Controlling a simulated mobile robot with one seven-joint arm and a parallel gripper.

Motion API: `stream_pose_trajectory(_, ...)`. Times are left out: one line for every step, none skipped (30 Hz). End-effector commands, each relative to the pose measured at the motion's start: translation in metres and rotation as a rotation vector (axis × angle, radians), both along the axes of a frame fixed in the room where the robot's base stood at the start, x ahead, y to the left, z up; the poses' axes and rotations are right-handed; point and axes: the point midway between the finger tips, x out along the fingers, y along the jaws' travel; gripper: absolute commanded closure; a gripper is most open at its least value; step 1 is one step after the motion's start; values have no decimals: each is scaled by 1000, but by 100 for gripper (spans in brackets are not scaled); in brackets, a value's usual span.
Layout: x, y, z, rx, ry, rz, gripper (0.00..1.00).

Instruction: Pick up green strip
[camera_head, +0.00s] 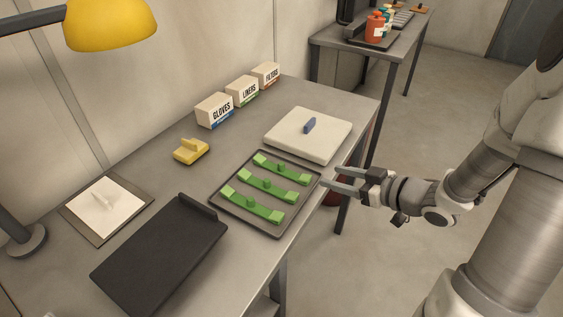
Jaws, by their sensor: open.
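Three green strips lie side by side in a dark tray (217,202) on the grey table. My gripper (335,181) is open and empty, just right of the tray near the table's edge. Its fingers point left toward the strips. I cannot tell its exact height above the table.
A black tray (160,255), a yellow block (190,151) and a white pad (103,205) are to the left. Boxes (214,111) stand at the back. A yellow lamp (110,22) hangs at upper left.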

Motion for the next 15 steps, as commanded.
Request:
stream_pose_trajectory(-2, 2, -3, 18, -1, 9, 41)
stream_pose_trajectory(-2, 4, -3, 24, -1, 15, 41)
stream_pose_trajectory(0, 7, -5, 31, -2, 20, 41)
stream_pose_trajectory(2, 10, -6, 33, -2, 23, 41)
stream_pose_trajectory(5, 13, -8, 34, -3, 24, 41)
stream_pose_trajectory(9, 19, -11, 33, -3, 25, 41)
stream_pose_trajectory(14, 23, -13, 34, -4, 24, 41)
stream_pose_trajectory(18, 27, -15, 33, -3, 25, 41)
stream_pose_trajectory(24, 34, -19, 33, -3, 25, 41)
stream_pose_trajectory(28, 38, -21, 34, -3, 24, 41)
stream_pose_trajectory(33, 43, -23, 33, -3, 25, 41)
stream_pose_trajectory(39, 48, -26, 32, -4, 25, 41)
stream_pose_trajectory(43, 53, -28, 32, -4, 25, 41)
stream_pose_trajectory(47, 57, -31, 32, -3, 24, 41)
stream_pose_trajectory(53, 62, -33, 30, -3, 23, 41)
